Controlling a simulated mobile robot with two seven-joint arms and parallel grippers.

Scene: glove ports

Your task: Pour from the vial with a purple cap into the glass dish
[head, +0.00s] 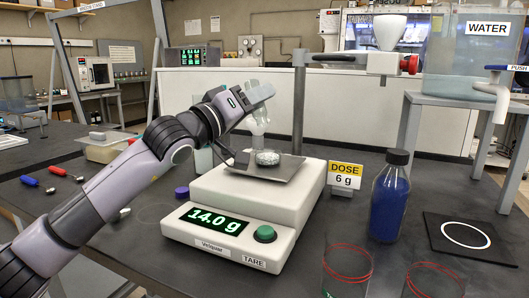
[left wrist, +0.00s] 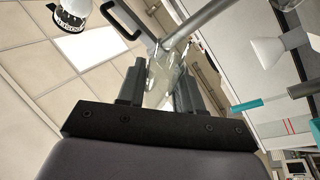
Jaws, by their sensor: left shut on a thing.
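My left gripper (head: 251,96) is shut on a clear vial (head: 258,122), above the balance. The vial is steeply tipped, its lower end just above the glass dish (head: 266,158). Whether anything is flowing is too small to tell. The dish sits on the pan and seems to hold pale grainy matter. The purple cap (head: 182,192) lies loose on the bench, left of the balance. In the left wrist view the clear vial (left wrist: 170,75) shows between the two fingers (left wrist: 160,88). My right gripper is not in view.
The balance (head: 240,205) reads 14.0 g; a sign (head: 345,175) says DOSE 6 g. A blue bottle (head: 390,200) stands to the right, near a black pad (head: 470,240). Red-ringed glass vessels (head: 346,270) stand in front. A stand with a funnel (head: 388,32) rises behind.

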